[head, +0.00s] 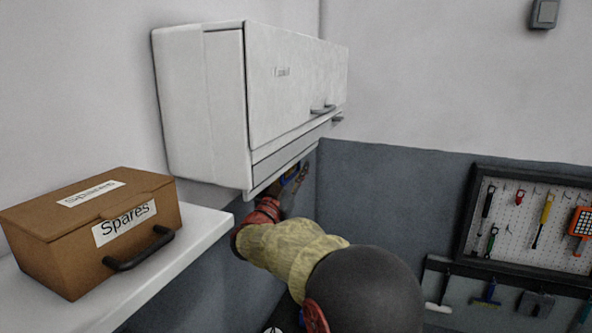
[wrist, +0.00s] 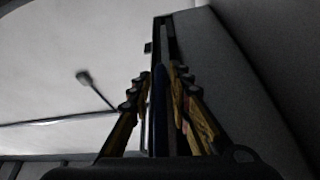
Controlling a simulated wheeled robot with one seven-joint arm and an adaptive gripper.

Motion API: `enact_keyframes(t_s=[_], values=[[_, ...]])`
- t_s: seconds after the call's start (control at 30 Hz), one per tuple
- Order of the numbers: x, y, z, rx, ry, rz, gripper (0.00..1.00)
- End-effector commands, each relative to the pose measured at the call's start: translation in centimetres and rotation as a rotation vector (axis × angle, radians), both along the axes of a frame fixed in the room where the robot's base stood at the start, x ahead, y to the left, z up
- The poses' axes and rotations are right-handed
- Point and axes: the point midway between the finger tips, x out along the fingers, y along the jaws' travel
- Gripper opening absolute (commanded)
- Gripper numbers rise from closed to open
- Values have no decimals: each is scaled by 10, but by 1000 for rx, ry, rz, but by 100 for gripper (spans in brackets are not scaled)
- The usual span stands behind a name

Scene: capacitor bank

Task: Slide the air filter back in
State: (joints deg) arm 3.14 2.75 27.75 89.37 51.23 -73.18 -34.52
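A white wall cabinet (head: 290,90) hangs on the left wall, with a narrow slatted strip (head: 285,155) along its lower front. My gripper (head: 294,174) is at the cabinet's underside near its far end, small and partly hidden by the cabinet edge. A bit of blue shows there. In the wrist view my gripper (wrist: 161,75) has its two fingers apart, with a thin dark-blue upright piece (wrist: 159,100) between them. It may be the air filter's edge; the picture is too dark to tell whether the fingers touch it. A dark narrow frame (wrist: 160,28) lies beyond the fingertips.
A brown box labelled Spares (head: 95,230) stands on a white shelf (head: 190,250) at the left, near my arm. A tool pegboard (head: 525,225) hangs on the right wall. A grey wall surface (wrist: 260,90) runs close along the right in the wrist view.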

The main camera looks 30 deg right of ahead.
Motion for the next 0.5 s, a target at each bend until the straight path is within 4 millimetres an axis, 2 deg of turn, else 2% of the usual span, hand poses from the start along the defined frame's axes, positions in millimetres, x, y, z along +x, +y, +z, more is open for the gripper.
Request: enact_keyframes(t_s=[0.1,0.5], values=[[-1,0,2,-1,-4,-1,27],[-2,6,-2,-1,2,3,27]])
